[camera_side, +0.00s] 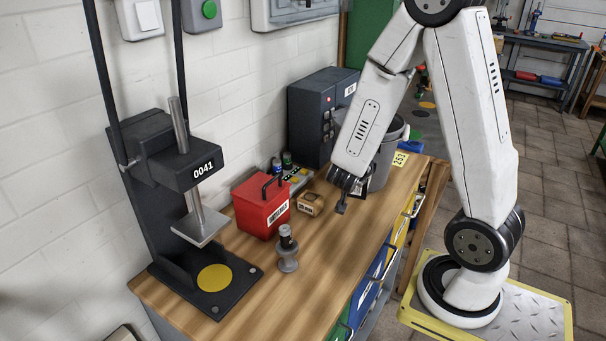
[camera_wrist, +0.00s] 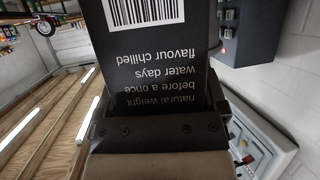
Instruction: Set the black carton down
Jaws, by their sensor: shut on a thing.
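The black carton (camera_wrist: 148,62) fills the middle of the wrist view, with a white barcode and white text upside down on its face. My gripper (camera_wrist: 157,105) is shut on it, with a dark jaw at each side of the carton. In the side view my gripper (camera_side: 345,193) hangs low over the right part of the wooden bench (camera_side: 335,255), in front of a grey bin. I cannot make out the carton clearly there, nor tell whether it touches the bench.
A red box (camera_side: 262,205), a small brown block (camera_side: 311,203) and a grey spool-like piece (camera_side: 287,249) stand left of my gripper. A dark cabinet (camera_side: 312,112) and the grey bin (camera_side: 386,160) stand behind. A press (camera_side: 165,165) fills the left end. The front bench is clear.

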